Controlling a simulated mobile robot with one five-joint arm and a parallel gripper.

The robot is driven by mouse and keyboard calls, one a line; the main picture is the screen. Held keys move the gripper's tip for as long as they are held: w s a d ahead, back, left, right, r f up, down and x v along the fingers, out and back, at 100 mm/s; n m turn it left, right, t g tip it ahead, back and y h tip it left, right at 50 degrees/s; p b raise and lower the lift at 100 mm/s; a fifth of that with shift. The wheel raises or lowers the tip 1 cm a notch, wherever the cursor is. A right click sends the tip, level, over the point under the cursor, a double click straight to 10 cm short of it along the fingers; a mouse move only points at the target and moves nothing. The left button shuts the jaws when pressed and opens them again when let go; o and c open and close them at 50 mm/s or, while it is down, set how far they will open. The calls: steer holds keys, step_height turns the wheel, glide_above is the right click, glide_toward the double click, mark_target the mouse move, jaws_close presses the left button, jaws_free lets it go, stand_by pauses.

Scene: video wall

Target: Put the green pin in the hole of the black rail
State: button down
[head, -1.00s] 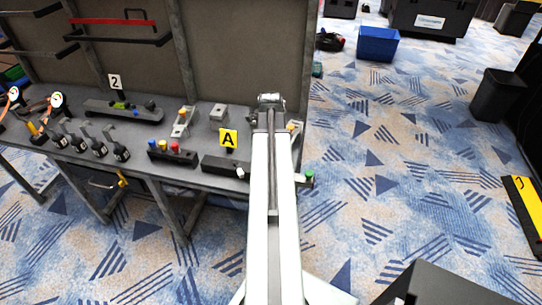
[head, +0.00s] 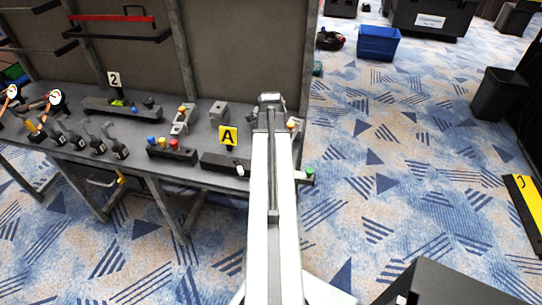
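The black rail (head: 222,163) lies on the bench under the yellow "A" sign (head: 228,136), with a white pin (head: 241,171) near its visible right part. My arm covers what lies just right of that. I cannot tell whether this piece belongs to the rail. My arm reaches forward over the bench's right end. No gripper fingers can be made out, so their state and any contact with the green pin are hidden.
Left of the rail stands a dark block (head: 172,154) with blue, yellow and red pins. Grey blocks (head: 218,112) sit behind it. The bench's upright back panel (head: 240,50) rises behind. A blue bin (head: 378,44) and black bin (head: 499,94) stand on the open floor to the right.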

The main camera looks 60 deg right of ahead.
steer(key=c, duration=0.6)
jaws_free()
steer(key=shift+r, duration=0.1)
step_height(320, 180, up, 7)
steer(key=p, duration=0.7)
stand_by(0.5)
